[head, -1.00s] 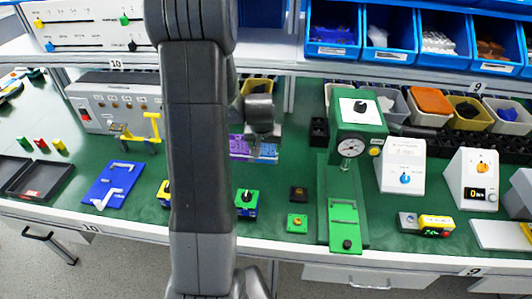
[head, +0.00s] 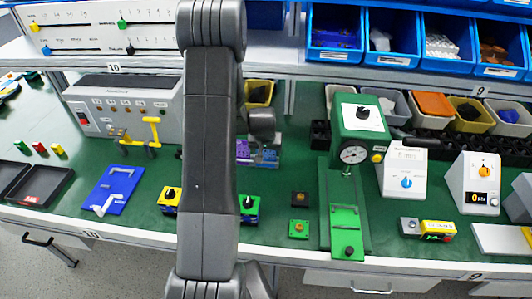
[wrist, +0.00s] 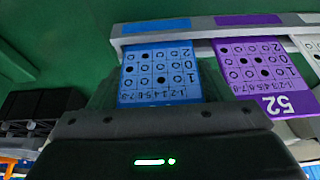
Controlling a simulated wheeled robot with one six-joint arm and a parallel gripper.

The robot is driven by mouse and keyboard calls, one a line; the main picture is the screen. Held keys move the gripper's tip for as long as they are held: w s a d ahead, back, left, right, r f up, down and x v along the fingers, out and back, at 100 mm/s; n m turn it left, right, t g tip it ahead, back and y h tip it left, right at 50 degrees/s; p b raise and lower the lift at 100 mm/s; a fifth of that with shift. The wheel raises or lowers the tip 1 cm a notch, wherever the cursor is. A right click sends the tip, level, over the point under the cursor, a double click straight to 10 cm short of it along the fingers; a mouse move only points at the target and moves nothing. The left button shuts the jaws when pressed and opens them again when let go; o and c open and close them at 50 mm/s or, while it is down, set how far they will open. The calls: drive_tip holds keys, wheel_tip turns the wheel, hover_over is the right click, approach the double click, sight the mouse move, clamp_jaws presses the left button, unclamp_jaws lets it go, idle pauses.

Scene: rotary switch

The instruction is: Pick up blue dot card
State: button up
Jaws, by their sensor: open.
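The blue dot card (wrist: 160,75) shows in the wrist view, upper middle-left, with rows of dots and upside-down digits. It hangs in a light rack (wrist: 205,32), left of a purple card (wrist: 262,75) marked 52. My gripper (wrist: 160,122) is the dark body across the lower middle, in front of the blue card's near edge, which it hides. It is open, and I see no card held in it; its fingertips are not clear. In the head view, the card rack (head: 243,152) is partly hidden behind my arm, with my gripper (head: 264,138) over it.
A white card (wrist: 312,48) sits at the rack's right end in the wrist view. A black ridged block (wrist: 30,112) lies at left.

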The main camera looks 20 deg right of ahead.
drive_tip(key=c, duration=0.6)
